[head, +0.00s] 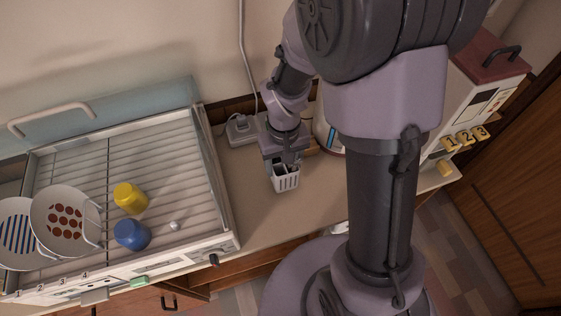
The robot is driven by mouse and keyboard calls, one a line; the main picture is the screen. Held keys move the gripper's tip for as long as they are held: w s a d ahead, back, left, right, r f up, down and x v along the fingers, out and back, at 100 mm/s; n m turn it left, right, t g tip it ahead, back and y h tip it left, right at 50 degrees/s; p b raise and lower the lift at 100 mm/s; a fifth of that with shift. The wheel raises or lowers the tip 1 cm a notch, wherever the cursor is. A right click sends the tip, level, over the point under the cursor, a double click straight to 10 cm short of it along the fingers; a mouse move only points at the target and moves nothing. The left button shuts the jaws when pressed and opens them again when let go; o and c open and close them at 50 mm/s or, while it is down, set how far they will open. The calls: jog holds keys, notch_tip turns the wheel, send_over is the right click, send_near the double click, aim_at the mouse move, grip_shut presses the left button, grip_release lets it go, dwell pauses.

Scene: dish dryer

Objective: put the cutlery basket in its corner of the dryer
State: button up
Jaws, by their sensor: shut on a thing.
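The white slotted cutlery basket (286,181) is on or just above the counter, right of the dryer; I cannot tell whether it touches the counter. Dark cutlery shows at its top. My gripper (288,163) points down at the basket and is shut on it, though the fingers are small and partly hidden. The dish dryer (160,250) stands at the left with its bluish lid (150,101) raised. Its slatted rack has bare room at the back and right.
In the dryer are a dotted plate (66,210), a striped plate (17,232), a yellow cup (130,197), a blue cup (131,235) and a small pale ball-like thing (174,226). A red-topped appliance (490,62) stands right.

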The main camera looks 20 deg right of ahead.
aim_at(282, 170)
jog(key=shift+w+f, duration=0.15)
jog(key=shift+w, duration=0.15)
jog(key=shift+f+b, duration=1)
jog(key=shift+f, duration=0.6)
jog(key=shift+f, duration=0.15)
jog(key=o, duration=1.4)
jog(key=shift+c, duration=0.2)
